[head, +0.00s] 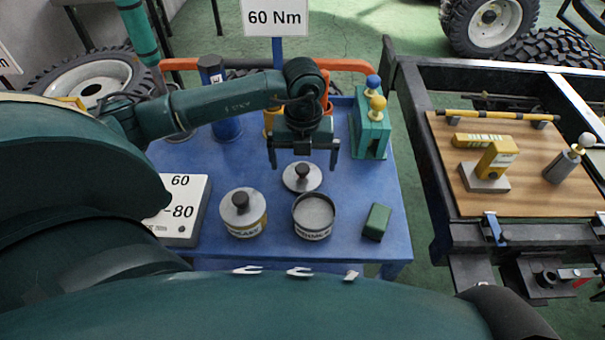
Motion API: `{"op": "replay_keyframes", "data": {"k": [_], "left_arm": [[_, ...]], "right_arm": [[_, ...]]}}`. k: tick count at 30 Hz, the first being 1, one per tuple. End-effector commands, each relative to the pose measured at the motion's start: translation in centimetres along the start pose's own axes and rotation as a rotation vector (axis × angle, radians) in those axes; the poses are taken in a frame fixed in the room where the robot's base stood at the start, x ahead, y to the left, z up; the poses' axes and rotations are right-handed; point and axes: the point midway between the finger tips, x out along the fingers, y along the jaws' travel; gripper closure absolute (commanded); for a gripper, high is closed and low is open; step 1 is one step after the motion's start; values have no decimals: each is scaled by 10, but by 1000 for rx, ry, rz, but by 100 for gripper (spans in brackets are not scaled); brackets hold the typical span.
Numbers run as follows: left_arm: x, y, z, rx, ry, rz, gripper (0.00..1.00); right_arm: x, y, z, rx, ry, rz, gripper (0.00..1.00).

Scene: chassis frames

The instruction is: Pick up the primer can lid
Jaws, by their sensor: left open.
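The primer can (313,219) stands open on the blue table, with grey contents showing inside its rim. A round pale lid with a dark knob, the primer can lid (302,179), lies on the table just behind the can. My left gripper (303,166) is open, its two fingers pointing down on either side of the lid's knob in the picture. I cannot tell how far above the lid the fingertips are. A second can (243,219), its label partly readable, stands to the left with a similar knobbed lid on it. My right gripper is not in view.
A green block (376,221) lies at the right front. A green box with yellow and blue knobs (371,132) stands behind it. A sign reading 60 Nm (275,18) rises at the back.

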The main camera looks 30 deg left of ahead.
Motion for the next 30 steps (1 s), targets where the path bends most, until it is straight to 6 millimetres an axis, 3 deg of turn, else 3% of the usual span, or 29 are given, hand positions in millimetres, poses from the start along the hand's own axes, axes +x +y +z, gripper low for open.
{"op": "replay_keyframes", "data": {"k": [6,14,30], "left_arm": [[27,2,-1,0,2,1,0],[29,2,0,0,0,-1,0],[28,2,0,0,0,0,44]], "right_arm": [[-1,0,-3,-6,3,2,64],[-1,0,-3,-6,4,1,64],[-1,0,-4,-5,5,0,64]]}}
